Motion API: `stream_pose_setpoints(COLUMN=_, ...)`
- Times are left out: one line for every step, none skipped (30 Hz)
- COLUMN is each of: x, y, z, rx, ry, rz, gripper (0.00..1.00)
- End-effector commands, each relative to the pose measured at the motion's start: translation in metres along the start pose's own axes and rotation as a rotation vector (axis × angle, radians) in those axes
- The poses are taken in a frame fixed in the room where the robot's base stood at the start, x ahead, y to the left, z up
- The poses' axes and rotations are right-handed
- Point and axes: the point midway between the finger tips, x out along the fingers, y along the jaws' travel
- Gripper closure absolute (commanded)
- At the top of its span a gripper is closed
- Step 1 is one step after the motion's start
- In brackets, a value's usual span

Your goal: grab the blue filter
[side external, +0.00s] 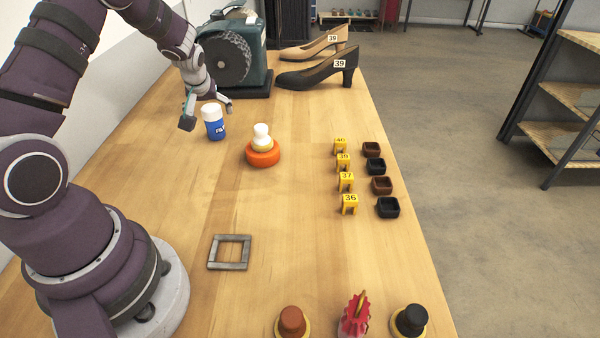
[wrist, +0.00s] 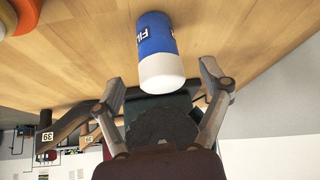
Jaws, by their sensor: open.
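The blue filter (side external: 215,126) is a small blue cylinder with a white top, standing upright on the wooden table near the back left. In the wrist view the blue filter (wrist: 157,50) has its white top toward my gripper, with part of a label showing on its blue side. My gripper (side external: 208,112) is open and close beside the filter, one finger on its left and the other behind it to the right. In the wrist view my gripper's fingertips (wrist: 166,78) are spread on either side of the white top, with gaps between.
A dark green machine (side external: 232,50) with a round grey disc stands behind the filter. An orange and white piece (side external: 262,149) sits to its front right.

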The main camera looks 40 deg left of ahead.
Motion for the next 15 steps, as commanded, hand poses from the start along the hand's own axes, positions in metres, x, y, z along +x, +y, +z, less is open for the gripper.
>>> stream_pose_setpoints(x=0.01, y=0.0, z=0.001, rx=0.001, ry=-0.003, rz=-0.001, gripper=0.23)
stream_pose_setpoints(x=0.016, y=0.0, z=0.002, rx=0.001, ry=-0.003, rz=-0.002, gripper=0.23)
stream_pose_setpoints(x=0.023, y=0.0, z=0.002, rx=0.0, ry=-0.003, rz=-0.001, gripper=0.23)
stream_pose_setpoints(x=0.028, y=0.0, z=0.001, rx=0.001, ry=-0.002, rz=-0.001, gripper=0.23)
stream_pose_setpoints(x=0.032, y=0.0, z=0.001, rx=0.001, ry=-0.002, rz=-0.001, gripper=0.23)
stream_pose_setpoints(x=0.036, y=0.001, z=0.001, rx=0.001, ry=-0.001, rz=-0.001, gripper=0.23)
stream_pose_setpoints(x=0.038, y=0.001, z=0.001, rx=0.001, ry=-0.001, rz=-0.001, gripper=0.23)
stream_pose_setpoints(x=0.04, y=0.001, z=0.001, rx=0.001, ry=-0.001, rz=0.0, gripper=0.23)
stream_pose_setpoints(x=0.041, y=0.001, z=0.001, rx=0.001, ry=-0.001, rz=0.0, gripper=0.23)
stream_pose_setpoints(x=0.042, y=0.001, z=0.001, rx=0.001, ry=-0.001, rz=0.0, gripper=0.23)
stream_pose_setpoints(x=0.042, y=0.001, z=0.001, rx=0.001, ry=-0.001, rz=0.0, gripper=0.23)
stream_pose_setpoints(x=0.042, y=0.001, z=0.001, rx=0.001, ry=-0.001, rz=0.0, gripper=0.23)
stream_pose_setpoints(x=0.041, y=0.001, z=0.001, rx=0.001, ry=-0.001, rz=0.0, gripper=0.23)
stream_pose_setpoints(x=0.041, y=0.001, z=0.001, rx=0.001, ry=-0.001, rz=0.0, gripper=0.23)
stream_pose_setpoints(x=0.041, y=0.001, z=0.001, rx=0.001, ry=-0.001, rz=0.0, gripper=0.25)
